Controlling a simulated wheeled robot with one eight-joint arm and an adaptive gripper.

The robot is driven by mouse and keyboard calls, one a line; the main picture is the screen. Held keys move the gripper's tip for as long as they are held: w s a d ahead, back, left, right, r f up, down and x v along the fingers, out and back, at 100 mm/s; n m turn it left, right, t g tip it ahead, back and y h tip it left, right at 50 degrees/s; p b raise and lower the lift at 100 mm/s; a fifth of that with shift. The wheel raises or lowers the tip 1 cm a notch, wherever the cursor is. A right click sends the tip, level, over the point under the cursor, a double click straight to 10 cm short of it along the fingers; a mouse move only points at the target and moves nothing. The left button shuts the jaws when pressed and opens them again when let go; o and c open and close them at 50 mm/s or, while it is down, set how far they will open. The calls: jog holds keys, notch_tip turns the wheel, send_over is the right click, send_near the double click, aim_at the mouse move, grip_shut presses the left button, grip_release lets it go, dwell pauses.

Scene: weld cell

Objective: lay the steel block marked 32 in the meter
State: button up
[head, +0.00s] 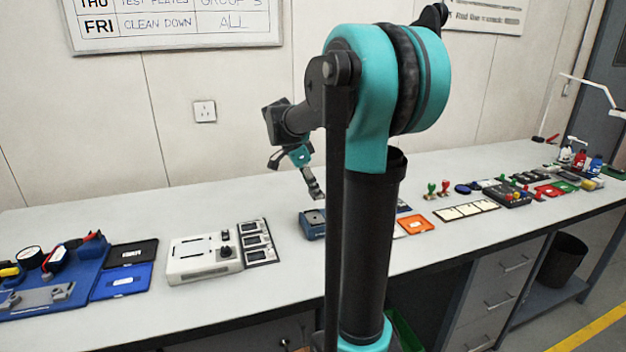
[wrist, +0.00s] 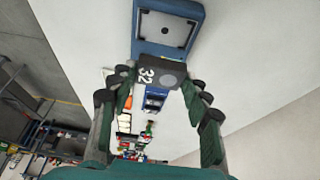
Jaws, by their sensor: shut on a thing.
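The dark grey steel block (wrist: 158,74) shows a white 32 on its face in the wrist view. My gripper (wrist: 155,82) is shut on it, one finger on each side. In the head view my gripper (head: 312,184) hangs tilted above the bench, and the block's marking is too small to read. A blue box with a grey square top (head: 313,224) stands on the bench just below it and looks like the meter. In the wrist view this blue box (wrist: 194,32) lies beyond the block, its square top bare. The block appears apart from it.
A white instrument (head: 205,260) and a black-framed panel (head: 258,243) stand left of the blue box. An orange tray (head: 414,224) lies to its right, partly near my arm. A blue fixture (head: 60,280) stands far left. The bench (head: 290,285) is clear in front.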

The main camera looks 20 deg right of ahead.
aim_at(316, 218)
jog(key=shift+a+f, duration=0.25)
jog(key=shift+f, duration=3.6)
jog(key=shift+f, duration=0.1)
jog(key=o, duration=1.5)
jog(key=shift+r, duration=3.5)
